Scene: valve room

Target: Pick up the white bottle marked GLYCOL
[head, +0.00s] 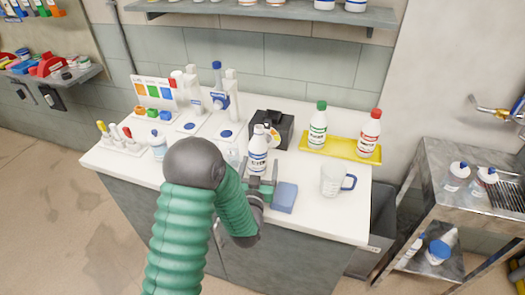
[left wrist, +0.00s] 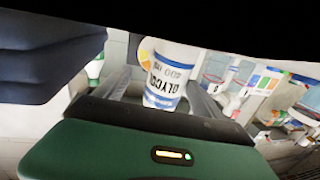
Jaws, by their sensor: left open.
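The white bottle marked GLYCOL (head: 258,148) stands upright on the white counter, with a blue band on its label. In the left wrist view the GLYCOL bottle (left wrist: 170,75) appears upside down, between my two fingers, with its label facing the camera. My left gripper (head: 261,180) is open, low at the near side of the bottle. In the left wrist view, my left gripper (left wrist: 160,92) has a finger on each side of the bottle; I cannot tell whether either touches it. The bottle's lower part is partly hidden by the gripper in the head view. My right gripper is not in view.
A blue block (head: 285,197) lies just right of my gripper. A black box (head: 271,127) is behind the bottle. A yellow tray (head: 340,147) holds a green-capped bottle (head: 318,125) and a red-capped bottle (head: 369,133).

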